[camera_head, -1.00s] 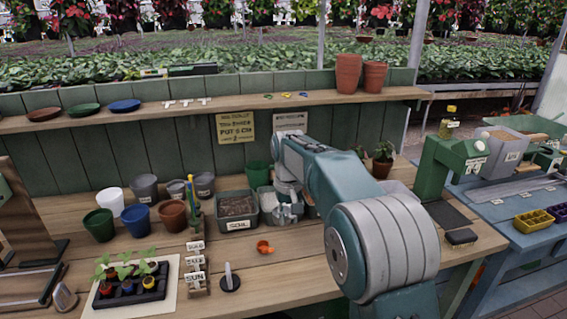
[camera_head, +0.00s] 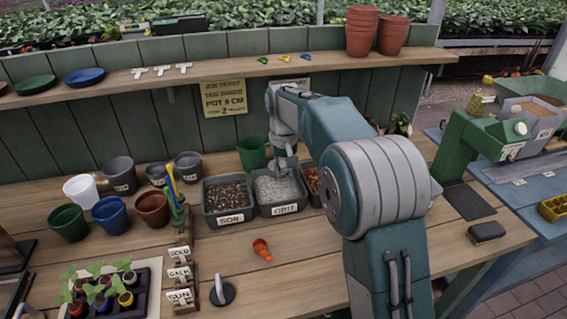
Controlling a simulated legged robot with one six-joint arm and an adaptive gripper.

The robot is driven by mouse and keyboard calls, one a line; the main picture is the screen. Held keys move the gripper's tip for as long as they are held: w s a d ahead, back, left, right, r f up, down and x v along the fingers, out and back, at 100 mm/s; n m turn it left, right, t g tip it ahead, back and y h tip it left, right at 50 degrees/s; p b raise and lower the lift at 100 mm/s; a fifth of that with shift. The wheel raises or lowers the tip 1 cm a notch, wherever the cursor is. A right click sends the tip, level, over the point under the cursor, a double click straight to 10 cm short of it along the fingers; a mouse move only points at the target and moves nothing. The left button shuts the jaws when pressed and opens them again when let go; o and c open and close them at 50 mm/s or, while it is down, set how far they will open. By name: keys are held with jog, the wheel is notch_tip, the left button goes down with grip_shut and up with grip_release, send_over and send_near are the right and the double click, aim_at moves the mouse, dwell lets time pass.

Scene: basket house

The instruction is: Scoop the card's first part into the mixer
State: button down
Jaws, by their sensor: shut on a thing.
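My gripper (camera_head: 287,166) is over the grey bin labelled GRIT (camera_head: 284,209), at its back edge. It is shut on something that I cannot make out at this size. The bin labelled SOIL (camera_head: 228,217) stands to its left, full of dark mix. A third bin with orange-brown bits (camera_head: 312,181) is partly hidden behind my arm. A small orange scoop (camera_head: 262,249) lies on the bench in front of the bins. I cannot tell which thing is the mixer.
A green machine (camera_head: 478,138) with a grey hopper (camera_head: 532,118) stands at the right. Several pots, including a blue pot (camera_head: 110,215), stand at left. Label blocks (camera_head: 180,275) and a seedling tray (camera_head: 108,294) are in front. The bench around the orange scoop is clear.

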aim_at(284, 204)
notch_tip(284, 204, down, 9)
jog(key=shift+r, duration=0.1)
jog(key=shift+s+d+f, duration=0.1)
jog(key=shift+s+f, duration=0.05)
jog(key=shift+f, duration=0.3)
jog(key=shift+s+d+f, duration=0.1)
jog(key=shift+f, duration=0.35)
dwell(0.3)
jog(key=shift+w+a+r, duration=0.1)
jog(key=shift+w+r, duration=0.1)
jog(key=shift+r, duration=0.4)
jog(key=shift+w+a+r, duration=0.1)
jog(key=shift+w+r, duration=0.05)
jog(key=shift+r, duration=0.45)
jog(key=shift+g, duration=0.3)
jog(key=shift+w+a+r, duration=0.1)
jog(key=shift+w+r, duration=0.05)
jog(key=shift+r, duration=5.2)
